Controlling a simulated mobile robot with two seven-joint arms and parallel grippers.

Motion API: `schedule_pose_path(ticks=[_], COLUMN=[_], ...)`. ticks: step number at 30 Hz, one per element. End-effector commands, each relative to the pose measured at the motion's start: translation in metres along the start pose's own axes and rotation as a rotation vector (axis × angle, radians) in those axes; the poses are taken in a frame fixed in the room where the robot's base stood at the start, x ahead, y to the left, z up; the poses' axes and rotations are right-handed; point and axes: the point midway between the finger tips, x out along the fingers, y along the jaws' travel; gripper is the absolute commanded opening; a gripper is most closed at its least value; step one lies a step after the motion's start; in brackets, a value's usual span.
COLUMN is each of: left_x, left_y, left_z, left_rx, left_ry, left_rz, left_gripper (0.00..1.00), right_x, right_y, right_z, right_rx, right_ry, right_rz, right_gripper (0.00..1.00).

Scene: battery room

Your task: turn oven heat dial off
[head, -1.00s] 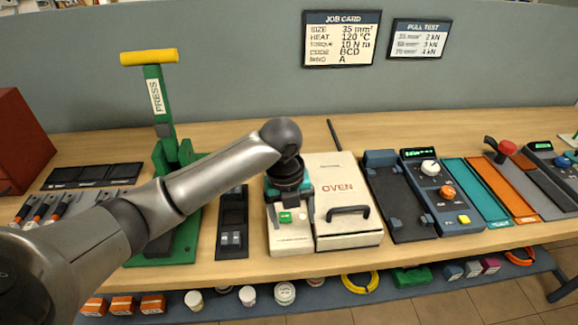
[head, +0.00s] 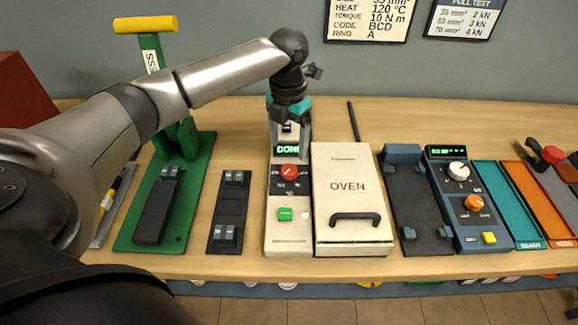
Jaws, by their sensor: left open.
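The oven (head: 348,215) is a cream box with a closed lid, a black handle and red OVEN lettering. Its control panel (head: 288,238) stands along its left side. The panel carries a red heat dial (head: 289,172), a green button (head: 285,214) and a lit green display (head: 288,149) that appears to read DONE. My left gripper (head: 287,128) points down over the back end of the panel, behind the dial and apart from it. It is open, with nothing seen between its fingers. The arm and gripper hide the back of the panel. My right gripper is out of view.
A green press (head: 205,160) with a yellow handle stands left. A black fixture (head: 230,212) lies left of the panel. Right of the oven are a dark cradle (head: 415,205), a blue tester (head: 468,200) with knobs, and teal and orange trays.

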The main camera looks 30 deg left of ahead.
Motion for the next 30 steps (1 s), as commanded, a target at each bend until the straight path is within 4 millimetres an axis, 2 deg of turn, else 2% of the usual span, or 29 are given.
schedule_pose_path(ticks=[1,6,12,16,24,30], left_x=[0.014,0.048,0.072,0.079,0.080,0.080], left_y=[0.000,0.000,-0.001,0.000,0.000,0.000], left_z=[-0.001,-0.001,0.000,0.000,0.000,0.000], left_rx=[0.001,-0.001,0.000,0.000,0.000,0.000], left_ry=[0.003,0.002,0.000,-0.002,-0.002,-0.002], left_rz=[0.000,0.001,0.000,0.001,0.001,0.001], left_gripper=[0.81,0.81,0.81,0.81,0.81,0.59], right_x=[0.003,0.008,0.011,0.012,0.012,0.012], right_y=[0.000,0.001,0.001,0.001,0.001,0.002], right_z=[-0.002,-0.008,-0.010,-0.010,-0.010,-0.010], right_rx=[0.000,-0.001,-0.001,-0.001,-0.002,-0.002], right_ry=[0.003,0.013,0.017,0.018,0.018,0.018], right_rz=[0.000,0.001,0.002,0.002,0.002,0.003], right_gripper=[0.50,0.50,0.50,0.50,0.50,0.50])
